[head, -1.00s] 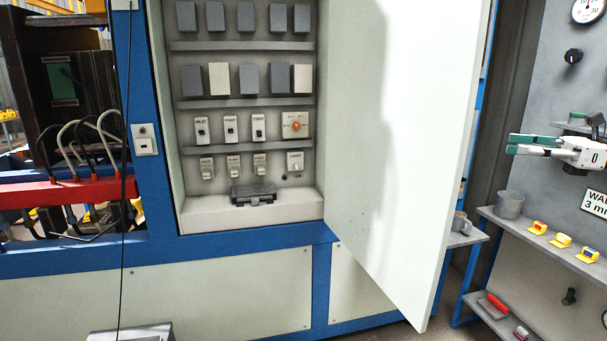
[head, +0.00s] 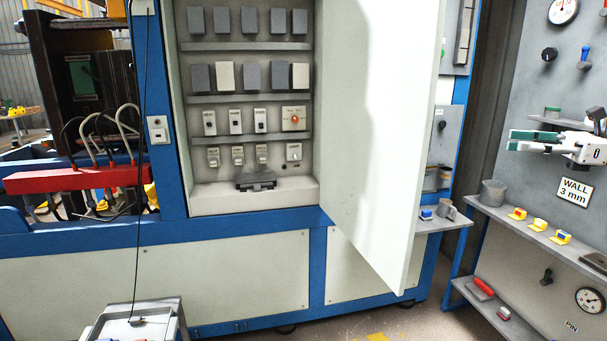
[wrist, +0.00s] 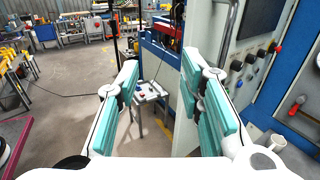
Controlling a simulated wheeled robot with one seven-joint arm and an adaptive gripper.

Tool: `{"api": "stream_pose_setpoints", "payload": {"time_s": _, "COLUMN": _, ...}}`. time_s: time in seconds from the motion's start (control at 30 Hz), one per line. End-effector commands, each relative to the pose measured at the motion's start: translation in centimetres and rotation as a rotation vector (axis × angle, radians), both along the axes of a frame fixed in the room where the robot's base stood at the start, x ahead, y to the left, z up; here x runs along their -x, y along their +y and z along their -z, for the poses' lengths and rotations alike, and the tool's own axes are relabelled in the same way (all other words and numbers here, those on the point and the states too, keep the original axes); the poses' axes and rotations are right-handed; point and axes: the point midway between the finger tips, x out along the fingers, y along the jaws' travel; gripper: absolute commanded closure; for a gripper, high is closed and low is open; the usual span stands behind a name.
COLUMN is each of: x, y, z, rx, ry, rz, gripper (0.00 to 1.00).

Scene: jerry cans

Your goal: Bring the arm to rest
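My gripper (head: 514,140) is at the right of the head view, pointing left, in front of the grey wall panel with gauges. Its teal-padded fingers are apart with nothing between them. In the wrist view, the fingers of my gripper (wrist: 158,80) stand wide apart, with floor and a small metal table (wrist: 150,92) visible beyond the gap.
An open white cabinet door (head: 375,150) stands left of my gripper. The cabinet holds switches and grey blocks. Below my gripper, a grey shelf (head: 545,242) carries a mug (head: 492,193) and several yellow items. A metal tray table (head: 130,325) stands at the lower left.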

Motion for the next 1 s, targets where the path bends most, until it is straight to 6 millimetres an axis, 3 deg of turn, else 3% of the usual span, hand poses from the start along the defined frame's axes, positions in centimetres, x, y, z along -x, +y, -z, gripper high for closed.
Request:
{"api": "stream_pose_setpoints", "payload": {"time_s": 0.37, "x": -2.0, "y": 6.3, "z": -0.7, "rx": 0.144, "ry": -0.004, "rz": -0.039, "gripper": 0.65}}
{"api": "stream_pose_setpoints", "payload": {"time_s": 0.63, "x": -2.6, "y": 14.1, "z": -1.0, "rx": 0.357, "ry": -0.043, "rz": -0.099, "gripper": 0.65}}
{"api": "stream_pose_setpoints", "payload": {"time_s": 0.83, "x": -0.4, "y": 22.3, "z": -0.5, "rx": 0.636, "ry": -0.129, "rz": -0.194, "gripper": 0.65}}
{"api": "stream_pose_setpoints", "payload": {"time_s": 1.0, "x": 3.3, "y": 27.5, "z": 0.6, "rx": 0.88, "ry": -0.242, "rz": -0.296, "gripper": 0.65}}
